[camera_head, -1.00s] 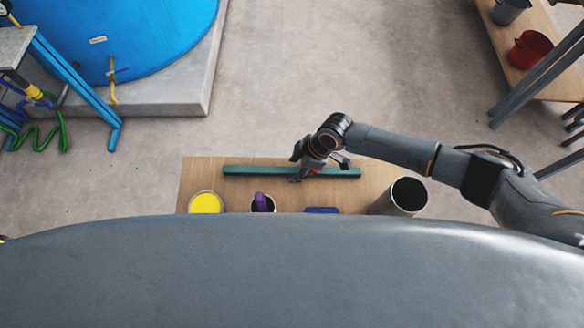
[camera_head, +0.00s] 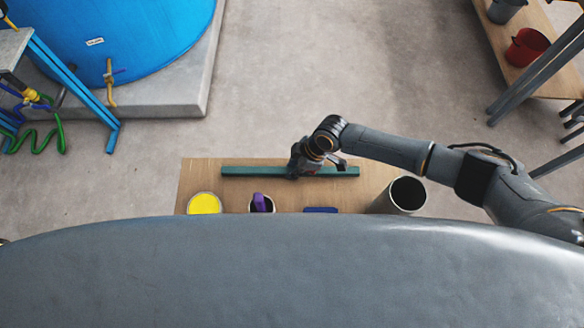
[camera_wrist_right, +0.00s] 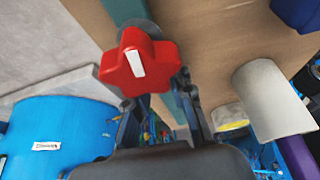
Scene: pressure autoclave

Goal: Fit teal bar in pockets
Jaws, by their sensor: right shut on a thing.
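The teal bar (camera_head: 240,171) lies lengthwise left to right over the wooden table (camera_head: 196,176); I cannot tell whether it touches the top. My right gripper (camera_head: 297,172) is over the bar's middle and covers part of it. In the right wrist view, the right gripper (camera_wrist_right: 158,98) is shut on a red star-shaped knob (camera_wrist_right: 138,68) with a white mark. The teal bar (camera_wrist_right: 117,17) runs behind the knob, with a grey disc between; how they are joined is hidden. I cannot make out any pockets. My left gripper is not in view.
A yellow-topped can (camera_head: 204,204), a cup with a purple item (camera_head: 261,203), a blue item (camera_head: 320,210) and an open grey cylinder (camera_head: 407,192) line the table's near side. A grey curved surface hides the near edge. A blue tank (camera_head: 130,35) stands at upper left.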

